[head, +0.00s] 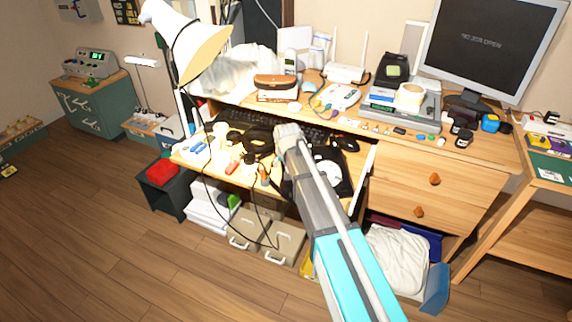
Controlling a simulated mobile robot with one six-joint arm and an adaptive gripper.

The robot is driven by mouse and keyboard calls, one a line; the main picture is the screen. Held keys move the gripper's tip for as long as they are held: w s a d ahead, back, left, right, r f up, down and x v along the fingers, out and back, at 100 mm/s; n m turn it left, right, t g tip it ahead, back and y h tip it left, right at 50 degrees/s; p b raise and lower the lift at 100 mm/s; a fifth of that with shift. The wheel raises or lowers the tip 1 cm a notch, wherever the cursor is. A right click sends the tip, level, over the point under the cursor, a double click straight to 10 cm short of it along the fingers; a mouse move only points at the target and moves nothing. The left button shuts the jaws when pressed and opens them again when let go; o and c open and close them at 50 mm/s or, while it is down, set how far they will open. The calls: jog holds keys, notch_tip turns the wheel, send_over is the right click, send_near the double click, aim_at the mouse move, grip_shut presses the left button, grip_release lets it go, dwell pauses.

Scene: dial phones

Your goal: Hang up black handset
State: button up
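A black dial phone (329,172) with a pale round dial lies on the pulled-out desk tray (211,162), partly covered by my arm. My gripper (287,131) is over the tray, at the left of the phone. Its fingers are too small and too hidden by the arm to show whether they are open or shut. A dark, curved object (257,138) lies just left of my gripper; I cannot tell whether it is the black handset, a cord or something else. Whether my gripper touches anything is unclear.
A dark keyboard (240,123) lies behind the gripper. Small tools clutter the tray's left side. A white lamp (190,40) leans over the left. A monitor (490,42), a grey device (400,107) and a router (346,73) stand on the desk. The wooden floor (90,215) at left is clear.

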jog(key=p+v, duration=1.2)
jog(key=v, duration=0.1)
jog(key=shift+d+r+p, duration=0.2)
jog(key=shift+r+p, duration=0.1)
jog(key=shift+r, duration=0.05)
dwell(0.5)
jog(key=shift+s, duration=0.1)
dwell(0.7)
jog(key=s+d+f+m+g, duration=0.1)
jog(key=s+d+g, duration=0.3)
jog(key=s+d, duration=1.7)
jog(key=shift+d+f+m+g+h, duration=0.3)
jog(key=shift+d+m+h, duration=0.1)
jog(key=shift+d+m, duration=0.2)
jog(key=shift+r, duration=0.15)
